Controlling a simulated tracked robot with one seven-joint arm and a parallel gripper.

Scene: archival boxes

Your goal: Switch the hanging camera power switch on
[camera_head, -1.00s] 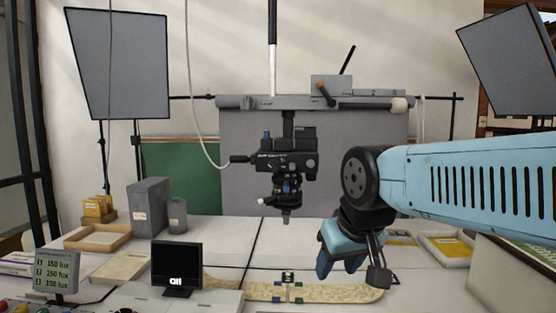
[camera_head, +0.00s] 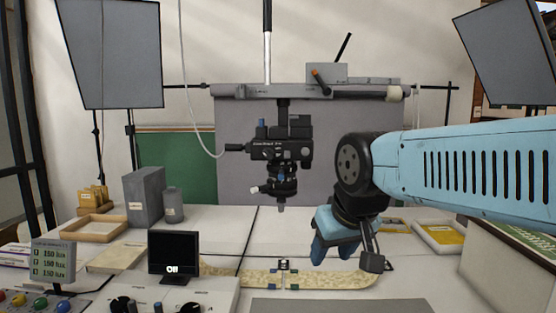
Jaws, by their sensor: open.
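The hanging camera (camera_head: 282,145) is black and hangs lens-down from the grey horizontal beam. It has a blue part on top, a white-tipped piece low on its left side and a cable at its left. I cannot make out which small part is its power switch. A small black monitor (camera_head: 174,256) on the table reads "Off". My gripper (camera_head: 346,258), blue and black, is open and points down, right of and below the camera. It is apart from the camera, and nothing shows in it.
A pale patterned strip (camera_head: 335,279) with a small clip lies below the camera. A control panel (camera_head: 205,298) with dark knobs is at the front. Two large lamp panels (camera_head: 110,55) flank the scene. Free air lies between camera and gripper.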

